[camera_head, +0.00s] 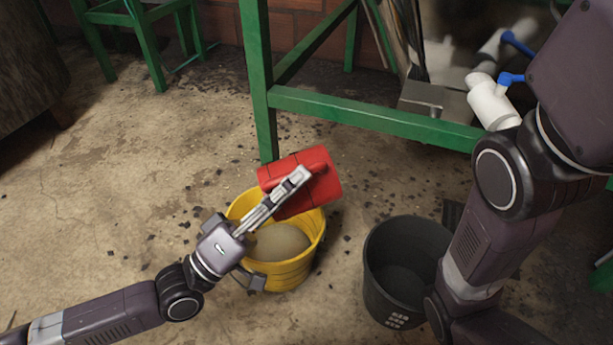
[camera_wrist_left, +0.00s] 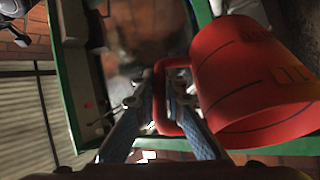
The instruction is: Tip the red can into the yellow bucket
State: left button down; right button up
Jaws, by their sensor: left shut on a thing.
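The red can (camera_head: 318,172) is tilted on its side above the far rim of the yellow bucket (camera_head: 287,275). My left gripper (camera_head: 299,177) is shut on the can's handle. In the left wrist view the red can (camera_wrist_left: 245,80) fills the right side, and my left gripper (camera_wrist_left: 165,92) has its fingers at the red handle. The can's open mouth is not clearly visible. The yellow bucket stands on the floor and holds a pale, sand-coloured content. My right arm reaches down at the right of the head view, and its gripper is out of view.
A black bucket (camera_head: 378,285) stands on the floor right of the yellow bucket. A green metal frame (camera_head: 262,110) rises just behind the red can. White pipe fittings with blue handles (camera_head: 492,100) are at the upper right. The floor at left is clear.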

aim_at(270, 188)
pick_arm(q)
jog(key=shift+s+a+r+n+t+h, duration=0.1)
jog(key=shift+s+a+n+t+h, duration=0.1)
jog(key=shift+a+n+t, duration=0.3)
jog(key=shift+s+a+n+t+h, duration=0.15)
jog(key=shift+s+a+n+t, duration=0.1)
jog(key=shift+a+t, duration=0.4)
jog(key=shift+s+a+r+n+t+h, duration=0.1)
jog(key=shift+s+a+n+t+h, duration=0.1)
jog(key=shift+a+n+t, duration=0.35)
jog(key=shift+a, duration=0.2)
jog(key=shift+f, duration=0.1)
dwell(0.3)
